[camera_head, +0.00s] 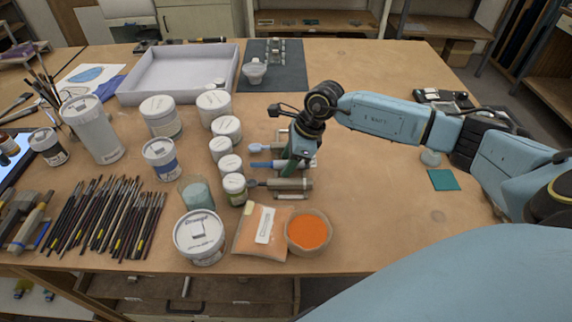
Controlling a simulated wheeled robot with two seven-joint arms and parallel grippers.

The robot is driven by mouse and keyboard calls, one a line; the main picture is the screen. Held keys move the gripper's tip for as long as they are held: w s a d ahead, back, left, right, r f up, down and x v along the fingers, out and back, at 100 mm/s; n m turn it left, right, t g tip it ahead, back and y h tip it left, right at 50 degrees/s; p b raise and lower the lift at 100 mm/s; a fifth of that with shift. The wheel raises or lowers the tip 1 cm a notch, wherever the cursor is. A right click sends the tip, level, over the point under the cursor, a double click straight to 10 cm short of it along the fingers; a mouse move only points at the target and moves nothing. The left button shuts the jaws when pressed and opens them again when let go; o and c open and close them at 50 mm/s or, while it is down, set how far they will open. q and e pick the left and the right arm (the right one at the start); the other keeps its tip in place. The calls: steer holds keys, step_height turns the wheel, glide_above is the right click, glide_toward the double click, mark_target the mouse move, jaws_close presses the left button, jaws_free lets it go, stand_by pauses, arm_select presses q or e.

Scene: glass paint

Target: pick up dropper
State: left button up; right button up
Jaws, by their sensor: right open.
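Several slim dropper-like tools lie side by side near the middle of the table. One has a pale blue end (255,147), one a bright blue end (261,164), and the nearest has a grey body (290,184). They are too small to tell for sure which is the dropper. My right gripper (292,168) is open and points down over these tools, close to the middle one. The gripper hides part of them, and I cannot tell whether it touches any. My left gripper is not in view.
White lidded jars (227,128) stand just left of the tools. A bowl of orange powder (309,232) and an orange packet (262,229) lie in front. Many brushes (110,215) lie at left. A grey tray (180,76) sits behind. The table's right part is mostly clear.

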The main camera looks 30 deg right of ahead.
jaws_close()
steer(key=shift+r, duration=0.1)
stand_by(0.3)
step_height(320, 180, up, 10)
steer(key=shift+r, duration=0.2)
stand_by(0.3)
